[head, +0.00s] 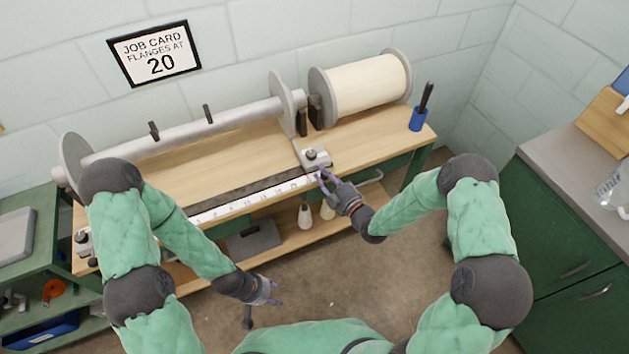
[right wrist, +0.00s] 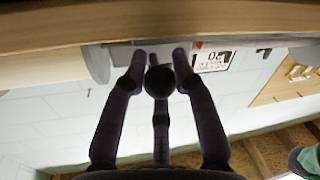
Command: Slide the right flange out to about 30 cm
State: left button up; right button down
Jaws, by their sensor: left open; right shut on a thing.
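The right flange (head: 283,100) is a grey disc at the right end of the grey beam (head: 190,131). A bar joins it to a light slide block (head: 318,159) with a dark top knob, at the front edge of the bench. My right gripper (head: 324,179) is at the block's front, shut on a round dark knob. That knob (right wrist: 160,81) shows between the fingers in the right wrist view. The white scale (head: 240,203) runs left from the block; its numbers are too small to read surely. My left gripper (head: 272,292) is open and empty, low in front of the bench.
The left flange (head: 74,157) stands at the beam's far left. A cream roll (head: 366,84) lies right of the right flange. A blue cup (head: 418,119) stands at the bench's right end. The job card (head: 155,53) says flanges at 20.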

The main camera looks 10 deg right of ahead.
jog(key=c, duration=1)
grip_release()
jog(key=shift+a, duration=0.1)
jog(key=v, duration=1.2)
